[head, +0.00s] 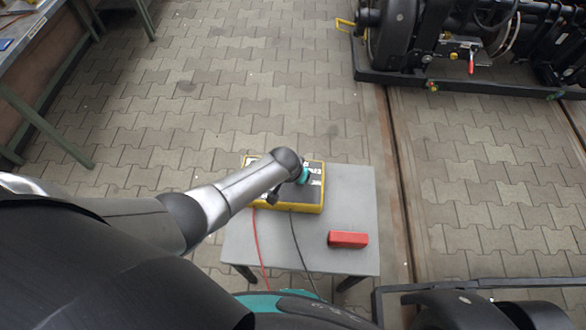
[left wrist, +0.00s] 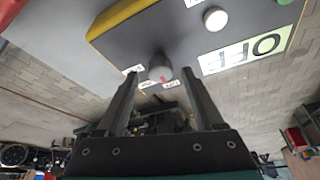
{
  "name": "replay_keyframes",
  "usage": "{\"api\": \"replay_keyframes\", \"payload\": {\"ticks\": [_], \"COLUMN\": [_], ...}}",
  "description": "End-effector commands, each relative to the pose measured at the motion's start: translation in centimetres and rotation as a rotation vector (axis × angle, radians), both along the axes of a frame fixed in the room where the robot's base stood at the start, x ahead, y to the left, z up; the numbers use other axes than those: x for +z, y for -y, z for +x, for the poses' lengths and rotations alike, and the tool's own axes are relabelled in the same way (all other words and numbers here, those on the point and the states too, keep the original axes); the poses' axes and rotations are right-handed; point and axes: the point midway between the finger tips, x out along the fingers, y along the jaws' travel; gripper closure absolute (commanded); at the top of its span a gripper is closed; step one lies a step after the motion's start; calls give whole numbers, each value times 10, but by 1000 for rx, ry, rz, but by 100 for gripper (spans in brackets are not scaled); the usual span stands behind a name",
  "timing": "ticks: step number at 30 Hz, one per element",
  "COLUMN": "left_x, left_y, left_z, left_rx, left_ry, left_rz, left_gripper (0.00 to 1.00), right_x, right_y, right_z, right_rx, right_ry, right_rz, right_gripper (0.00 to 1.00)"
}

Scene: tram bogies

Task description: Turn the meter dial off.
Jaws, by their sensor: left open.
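The meter (head: 290,208) is a yellow-rimmed box with a dark grey face, lying on a small grey table (head: 350,190). My left arm reaches over it from the left and hides part of its face. In the left wrist view its dial (left wrist: 160,68) is a small grey knob with a red mark, with small white labels around it. My left gripper (left wrist: 161,74) is open, its two fingertips on either side of the dial; contact cannot be told.
A red block (head: 348,239) lies on the table's front right. A red cable and a black cable run from the meter over the table's front edge. A workbench (head: 30,40) stands far left. A dark bogie (head: 460,45) stands far right, beyond a floor rail.

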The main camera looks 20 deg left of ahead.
Motion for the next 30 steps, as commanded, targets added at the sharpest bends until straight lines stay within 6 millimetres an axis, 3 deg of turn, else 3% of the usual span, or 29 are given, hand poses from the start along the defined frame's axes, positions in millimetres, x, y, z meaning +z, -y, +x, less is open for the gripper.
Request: {"api": "replay_keyframes", "payload": {"ticks": [9,21,30], "left_x": [50,107,130], "left_y": [-3,-6,-8], "left_z": [-19,-43,-53], "left_rx": [0,1,0], "left_ry": [0,0,-1], "left_rz": [0,0,0], "left_gripper": [31,31,31], "right_x": [36,65,74], "right_y": [0,0,0], "right_z": [0,0,0], "right_rx": [0,0,0], "right_ry": [0,0,0], "right_rz": [0,0,0], "right_gripper": [100,100,100]}}
